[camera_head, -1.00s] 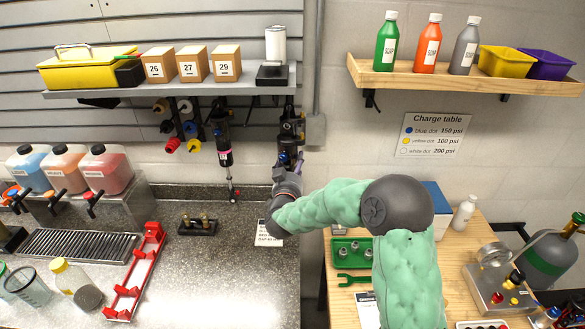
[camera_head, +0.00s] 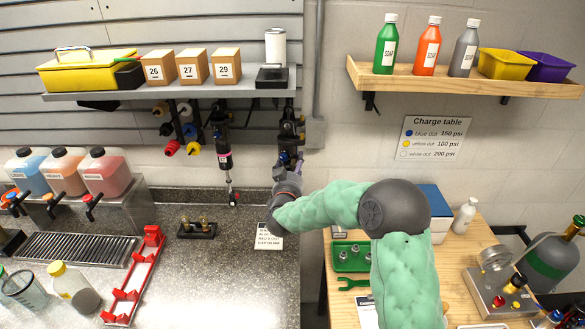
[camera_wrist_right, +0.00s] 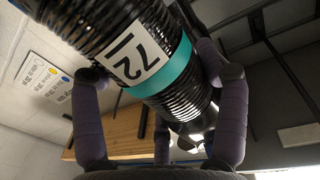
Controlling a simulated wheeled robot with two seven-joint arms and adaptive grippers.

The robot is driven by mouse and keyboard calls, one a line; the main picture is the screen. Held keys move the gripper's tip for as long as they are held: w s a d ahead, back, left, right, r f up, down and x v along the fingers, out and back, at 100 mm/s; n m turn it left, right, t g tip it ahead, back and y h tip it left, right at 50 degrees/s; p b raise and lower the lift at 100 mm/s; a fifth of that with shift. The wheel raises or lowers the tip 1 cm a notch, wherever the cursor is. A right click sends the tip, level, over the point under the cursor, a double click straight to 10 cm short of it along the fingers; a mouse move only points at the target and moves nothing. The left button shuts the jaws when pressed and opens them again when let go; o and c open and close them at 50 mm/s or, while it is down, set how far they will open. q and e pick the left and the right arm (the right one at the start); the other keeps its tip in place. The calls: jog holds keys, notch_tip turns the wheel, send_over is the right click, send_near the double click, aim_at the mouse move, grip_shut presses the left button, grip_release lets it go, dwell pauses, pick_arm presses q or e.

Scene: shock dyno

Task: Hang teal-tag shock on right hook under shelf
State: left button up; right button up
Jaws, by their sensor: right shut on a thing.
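My right gripper (camera_head: 289,168) is shut on the teal-tag shock (camera_head: 287,132), just below the right end of the grey shelf (camera_head: 180,98). The right wrist view shows the shock (camera_wrist_right: 127,40) as a black ribbed coil, tilted between the purple-grey fingers (camera_wrist_right: 155,95). It carries a teal band and a white label reading 72. The right hook is hard to make out behind the shock, and I cannot tell whether the shock's top touches it. Another dark shock (camera_head: 223,150) with a pinkish mark hangs under the shelf to the left. My left gripper is not in view.
Numbered boxes (camera_head: 193,68), a yellow toolbox (camera_head: 82,72) and a white cylinder (camera_head: 276,46) stand on the shelf. Coloured-end rods (camera_head: 172,148) hang further left. A vertical conduit (camera_head: 315,90) runs close to the right. The counter below holds a red rack (camera_head: 130,280) and a small dark block (camera_head: 197,231).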

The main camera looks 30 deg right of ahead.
jog(key=shift+w+d+r, duration=0.1)
jog(key=shift+w+r, duration=0.05)
jog(key=shift+r, duration=0.1)
jog(key=shift+w+d, duration=0.35)
jog(key=shift+w, duration=0.25)
jog(key=shift+f+b, duration=0.2)
jog(key=shift+b, duration=0.3)
dwell(0.3)
jog(key=o, duration=1.7)
jog(key=shift+s, duration=0.1)
jog(key=shift+o, duration=0.2)
jog(key=shift+a+f, duration=0.1)
